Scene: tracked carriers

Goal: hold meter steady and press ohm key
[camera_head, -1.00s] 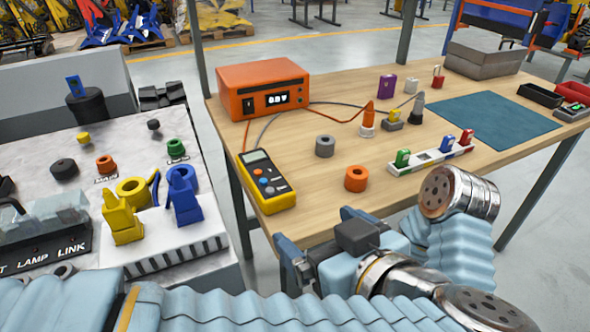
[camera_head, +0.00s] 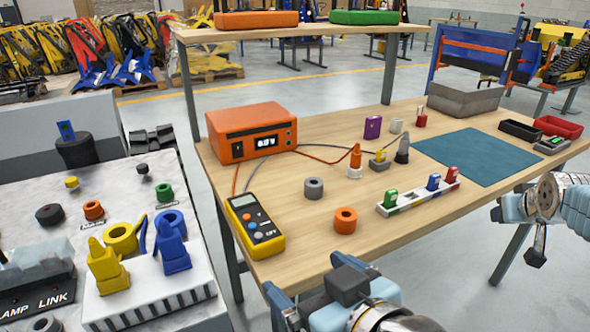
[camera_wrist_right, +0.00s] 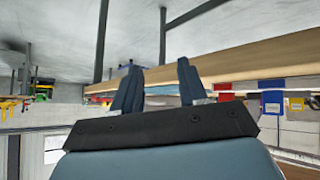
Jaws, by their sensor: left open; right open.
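My left gripper (camera_head: 283,306) is open at the bottom of the head view, in front of the table edge and apart from the meter. My right arm is at the right edge of the head view, well away from the meter. In the right wrist view my right gripper (camera_wrist_right: 158,82) is open and empty, near the table edge.
An orange power unit (camera_head: 252,133) stands behind the meter with leads running from it. A grey ring (camera_head: 313,188) and an orange ring (camera_head: 345,220) are right of the meter. A white strip (camera_head: 420,198) holds coloured blocks. A blue mat (camera_head: 480,156) lies at right.

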